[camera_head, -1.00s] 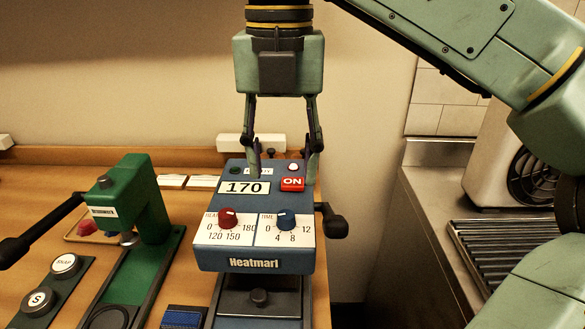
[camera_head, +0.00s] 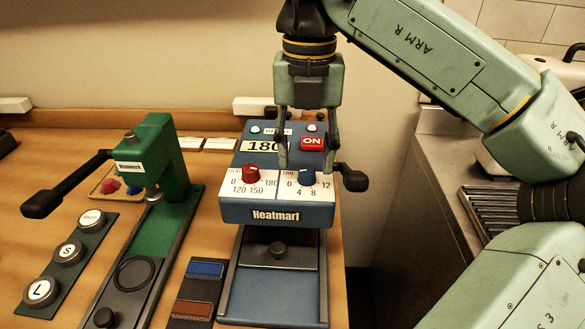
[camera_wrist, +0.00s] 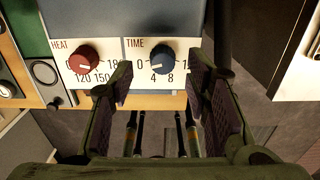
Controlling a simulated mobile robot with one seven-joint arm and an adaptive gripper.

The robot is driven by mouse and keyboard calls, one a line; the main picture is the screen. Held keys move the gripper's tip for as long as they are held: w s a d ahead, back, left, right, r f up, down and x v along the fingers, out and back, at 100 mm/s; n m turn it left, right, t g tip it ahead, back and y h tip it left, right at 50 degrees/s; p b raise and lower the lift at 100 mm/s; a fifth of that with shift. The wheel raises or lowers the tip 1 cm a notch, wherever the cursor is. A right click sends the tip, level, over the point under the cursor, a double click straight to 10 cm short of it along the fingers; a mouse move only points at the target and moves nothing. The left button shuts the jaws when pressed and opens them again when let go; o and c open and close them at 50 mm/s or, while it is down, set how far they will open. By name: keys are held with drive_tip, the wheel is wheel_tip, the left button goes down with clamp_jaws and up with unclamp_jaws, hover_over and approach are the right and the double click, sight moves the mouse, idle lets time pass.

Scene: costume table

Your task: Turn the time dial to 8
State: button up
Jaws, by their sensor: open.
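The blue time dial (camera_head: 307,178) is on the white front panel of the blue heat press (camera_head: 275,216), above the printed 4 and 8. In the wrist view the dial (camera_wrist: 162,60) shows between my fingertips, with a pale mark on its face; I cannot tell exactly which number it points to. My gripper (camera_head: 306,160) is open and points down at the panel, its fingers on either side of the dial and seemingly apart from it. The red heat dial (camera_head: 251,173) is left of it. The display (camera_head: 262,146) reads 180.
The red ON button (camera_head: 312,143) and a small lit lamp (camera_head: 255,130) are on the press top. A black side handle (camera_head: 352,178) sticks out right. A green snap press (camera_head: 155,160) stands left, near round size buttons (camera_head: 68,252) and a dark strip with coloured patches (camera_head: 198,288).

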sight(307, 175)
drive_tip(key=shift+d+f, duration=0.1)
drive_tip(key=shift+f, duration=1.2)
drive_tip(key=shift+c, duration=0.3)
clamp_jaws()
